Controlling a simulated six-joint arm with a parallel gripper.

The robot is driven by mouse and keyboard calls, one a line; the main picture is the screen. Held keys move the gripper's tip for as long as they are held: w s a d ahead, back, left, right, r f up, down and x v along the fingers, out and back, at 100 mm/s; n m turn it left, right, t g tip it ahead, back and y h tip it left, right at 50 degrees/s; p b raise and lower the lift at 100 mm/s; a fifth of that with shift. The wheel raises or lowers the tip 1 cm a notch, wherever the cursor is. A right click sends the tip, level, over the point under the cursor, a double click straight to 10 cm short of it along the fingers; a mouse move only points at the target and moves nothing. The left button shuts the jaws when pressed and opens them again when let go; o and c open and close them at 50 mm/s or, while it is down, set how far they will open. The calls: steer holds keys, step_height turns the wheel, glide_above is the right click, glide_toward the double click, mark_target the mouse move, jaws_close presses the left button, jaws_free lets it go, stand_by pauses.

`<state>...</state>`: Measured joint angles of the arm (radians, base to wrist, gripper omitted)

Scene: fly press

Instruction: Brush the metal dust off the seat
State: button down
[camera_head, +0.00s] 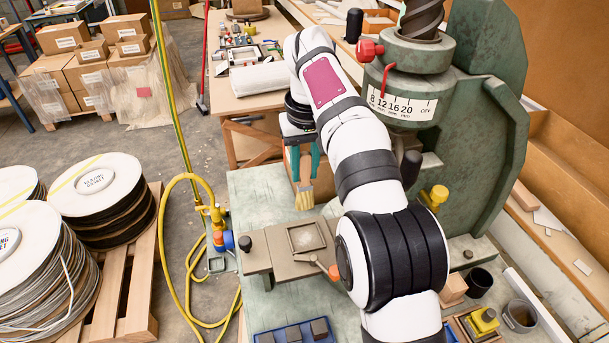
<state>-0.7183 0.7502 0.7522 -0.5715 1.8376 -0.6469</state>
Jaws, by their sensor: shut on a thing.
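My gripper (304,178), with teal fingers, is shut on a brush (304,199) with pale yellow bristles. The bristles point down, and the brush hangs above the back of the press table, apart from the seat. The seat (296,238) is a square recess in a brown-grey block on the press table, below and nearer than the brush. A pale patch of metal dust (306,236) lies in the middle of the seat. My arm hides part of the press table to the right of the seat.
The green fly press (470,130) with its dial stands right of my arm. A lever with an orange knob (334,272) lies beside the seat. A black knob (245,243) stands at its left. A blue tray (293,333) with grey blocks is in front.

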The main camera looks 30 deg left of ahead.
steer(key=shift+a+f, duration=0.15)
steer(key=shift+f, duration=1.9)
steer(key=shift+a+f, duration=0.1)
steer(key=shift+f, duration=1.95)
steer(key=shift+s+d, duration=1.3)
step_height(320, 180, up, 8)
glide_above(302, 198)
steer(key=w, duration=0.1)
steer(key=shift+w+a, duration=0.1)
steer(key=shift+a, duration=0.25)
